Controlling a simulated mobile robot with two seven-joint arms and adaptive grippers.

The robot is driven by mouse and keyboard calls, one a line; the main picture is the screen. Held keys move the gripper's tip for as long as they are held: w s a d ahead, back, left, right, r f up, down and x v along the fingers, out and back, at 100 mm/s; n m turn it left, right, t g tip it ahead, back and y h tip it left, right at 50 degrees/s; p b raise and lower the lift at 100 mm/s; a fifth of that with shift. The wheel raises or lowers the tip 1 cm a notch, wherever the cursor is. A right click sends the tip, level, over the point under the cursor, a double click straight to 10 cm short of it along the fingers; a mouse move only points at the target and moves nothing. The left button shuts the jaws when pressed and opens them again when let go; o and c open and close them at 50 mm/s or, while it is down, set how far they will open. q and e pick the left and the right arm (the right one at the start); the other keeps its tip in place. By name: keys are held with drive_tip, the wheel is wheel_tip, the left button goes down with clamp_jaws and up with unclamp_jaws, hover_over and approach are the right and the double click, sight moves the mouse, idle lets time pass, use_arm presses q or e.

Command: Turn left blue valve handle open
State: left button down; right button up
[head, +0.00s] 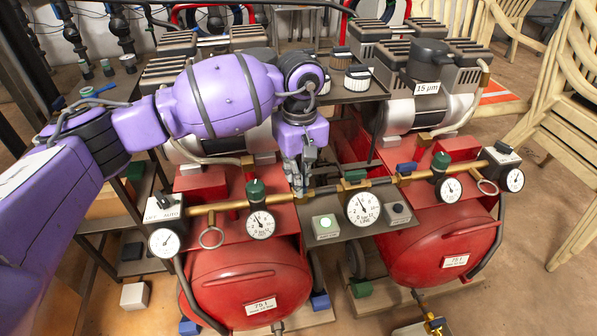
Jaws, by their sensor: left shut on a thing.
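A brass pipe (335,189) runs across the front of two red tanks. My purple left arm reaches in from the left, and its gripper (298,183) points down at the pipe, between the left gauge and the middle gauge. It is shut on the left blue valve handle, which the fingers hide almost wholly, so I cannot tell its angle. The right blue valve handle (406,168) shows on the pipe, right of the middle gauge. My right gripper is not in view.
Green knobs (255,187) and round gauges (362,209) stand close by along the pipe. The red tanks (245,280) fill the front. Stacked chairs (565,110) stand at the right.

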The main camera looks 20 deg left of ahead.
use_arm(q)
drive_tip(key=n+p, duration=0.1)
drive_tip(key=n, duration=0.1)
drive_tip(key=n+p, duration=0.2)
drive_tip(key=shift+r+n, duration=0.2)
drive_tip(key=shift+n, duration=0.1)
drive_tip(key=n+p, duration=0.5)
drive_tip(key=n, duration=0.1)
drive_tip(key=n+p, duration=0.1)
drive_tip(key=n, duration=0.1)
drive_tip(key=shift+n+p, duration=0.3)
drive_tip(key=shift+p, duration=0.1)
drive_tip(key=shift+f+n+p, duration=0.15)
drive_tip(key=shift+n+p, duration=0.45)
drive_tip(key=shift+n, duration=0.4)
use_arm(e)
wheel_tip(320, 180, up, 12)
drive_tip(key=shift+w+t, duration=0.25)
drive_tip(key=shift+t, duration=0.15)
use_arm(q)
drive_tip(key=shift+f, duration=0.1)
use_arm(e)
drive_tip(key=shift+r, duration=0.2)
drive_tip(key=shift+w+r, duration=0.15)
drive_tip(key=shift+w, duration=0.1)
use_arm(q)
drive_tip(key=c, duration=1.8)
unclamp_jaws()
